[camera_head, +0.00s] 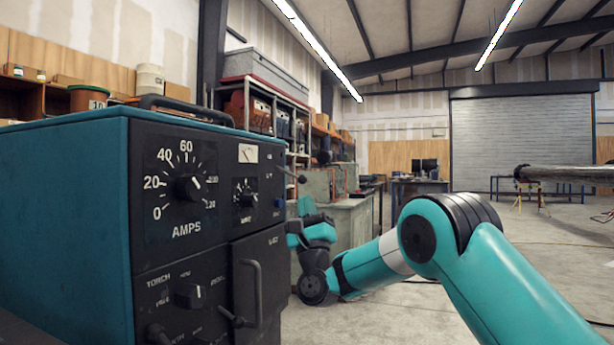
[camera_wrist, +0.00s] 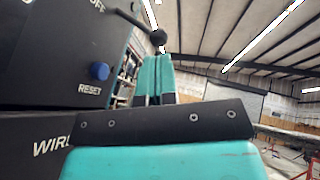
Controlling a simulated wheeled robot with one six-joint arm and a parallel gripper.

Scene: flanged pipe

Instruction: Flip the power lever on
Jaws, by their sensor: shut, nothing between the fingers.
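The power lever (camera_head: 291,174) is a thin dark rod with a ball end. It sticks out from the upper right of the black front panel of the welding machine (camera_head: 205,185). In the wrist view the lever (camera_wrist: 157,38) comes in from the upper left, near a partly cut-off "OFF" label, and its ball is just above my fingertips. My gripper (camera_head: 305,205) is beside the panel, below the lever, with its teal fingers pointing up. In the wrist view my gripper (camera_wrist: 153,62) is shut and empty. I cannot tell whether the fingertips touch the lever.
A blue RESET button (camera_wrist: 99,71) is left of my fingers. The panel also has an AMPS dial (camera_head: 189,188), a door handle (camera_head: 252,290) and a lower small lever (camera_head: 236,319). A workbench (camera_head: 350,235) stands behind my gripper. Open floor lies to the right.

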